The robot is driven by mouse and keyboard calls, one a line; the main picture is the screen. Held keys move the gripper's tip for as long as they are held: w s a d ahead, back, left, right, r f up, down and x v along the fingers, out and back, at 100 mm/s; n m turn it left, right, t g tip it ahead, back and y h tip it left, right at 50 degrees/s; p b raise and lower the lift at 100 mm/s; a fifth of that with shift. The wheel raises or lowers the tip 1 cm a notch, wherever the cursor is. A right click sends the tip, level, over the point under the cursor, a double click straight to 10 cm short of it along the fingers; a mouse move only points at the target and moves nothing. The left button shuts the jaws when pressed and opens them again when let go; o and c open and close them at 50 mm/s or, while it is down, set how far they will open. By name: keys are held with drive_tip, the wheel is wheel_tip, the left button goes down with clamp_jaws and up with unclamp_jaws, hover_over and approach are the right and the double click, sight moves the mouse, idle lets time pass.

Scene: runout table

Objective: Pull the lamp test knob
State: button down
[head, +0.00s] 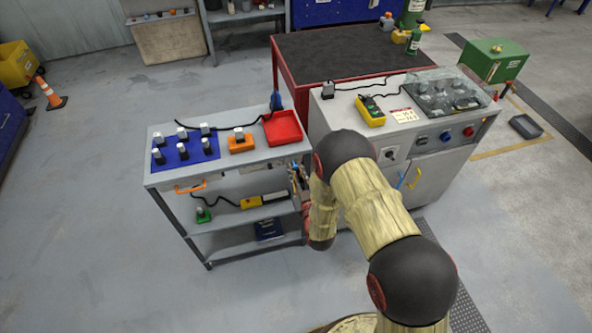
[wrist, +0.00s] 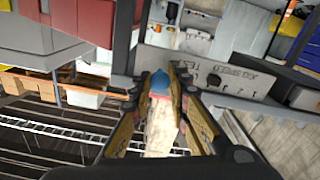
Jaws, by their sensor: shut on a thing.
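In the wrist view my gripper (wrist: 160,88) has its two fingers closed around a slim thing with a blue end (wrist: 158,78) and a pale, wood-like part nearer the palm. In the head view my gripper (head: 298,179) is small and partly hidden beside my arm, near the right end of the grey cart. The grey cabinet's front (head: 430,148) carries a blue knob (head: 446,136), a red knob (head: 468,131) and a black knob (head: 390,155). Their labels are too small to read, so I cannot tell which is the lamp test knob. My gripper is apart from the blue and red knobs.
The grey cart (head: 160,175) holds a red tray (head: 283,128), a blue mat (head: 165,155) and an orange block (head: 240,146). My arm covers part of the cabinet's left front.

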drive_tip(key=c, duration=1.7)
unclamp_jaws()
drive_tip(key=shift+o, duration=0.2)
drive_tip(key=v, duration=1.2)
